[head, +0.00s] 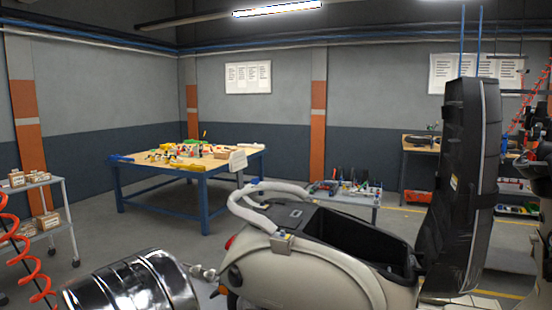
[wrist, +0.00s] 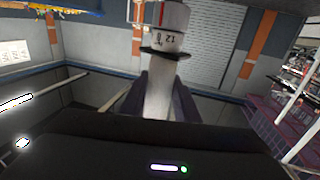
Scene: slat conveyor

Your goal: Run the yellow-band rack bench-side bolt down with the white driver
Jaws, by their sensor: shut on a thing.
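In the wrist view my gripper (wrist: 160,95) is shut on the white driver (wrist: 158,100). The driver's pale body rises between the dark fingers to a wider white end with a black band and the marking "12". In the head view a cream scooter (head: 310,270) stands at the lower middle with its seat (head: 470,180) raised upright. A pale tubular rack (head: 265,190) curves over its rear, with a small bracket (head: 283,242) at its near foot. I cannot make out a yellow band or the bolts. My gripper does not clearly show in the head view.
A blue-legged bench (head: 205,172) with a wooden top and scattered tools stands behind, left of the scooter. A low cart (head: 345,192) with tools is behind the scooter. A shiny metal drum (head: 130,285) is at the lower left, near a grey shelf trolley (head: 50,200). Open floor lies between.

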